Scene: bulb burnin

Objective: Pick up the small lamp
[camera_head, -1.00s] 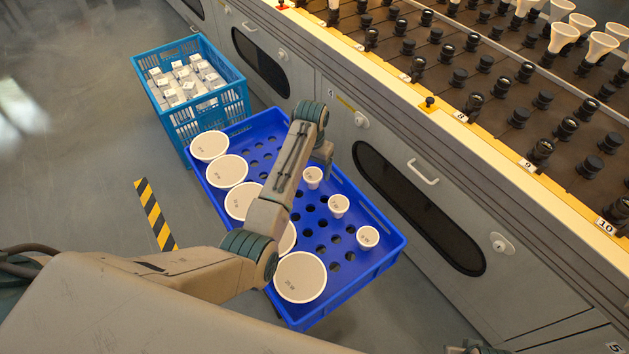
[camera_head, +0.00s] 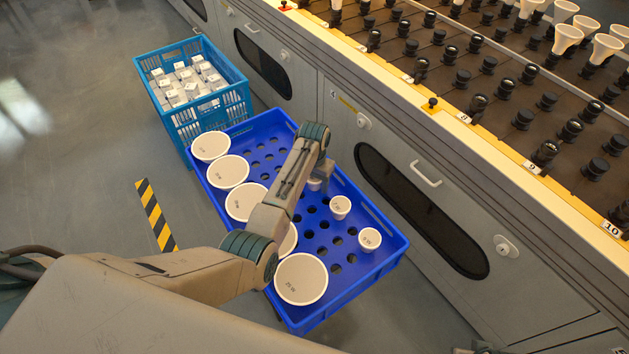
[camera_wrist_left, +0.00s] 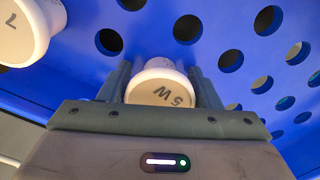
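A small white lamp (camera_wrist_left: 160,88) marked 5 W stands in a hole of the blue crate (camera_wrist_left: 85,75). In the head view this lamp (camera_head: 314,184) is mostly hidden behind my left gripper (camera_head: 323,178). In the left wrist view my left gripper (camera_wrist_left: 162,84) has a finger on each side of the lamp. The fingers look open around it, very close to its sides; contact cannot be made out. Two more small lamps stand in the same row, one in the middle (camera_head: 340,207) and one nearer (camera_head: 369,239).
Several large white lamps (camera_head: 302,279) line the left side of the blue crate (camera_head: 384,262). A lighter blue basket (camera_head: 213,117) of white boxes stands behind. A grey cabinet rack (camera_head: 450,170) with sockets and lamps runs along the right.

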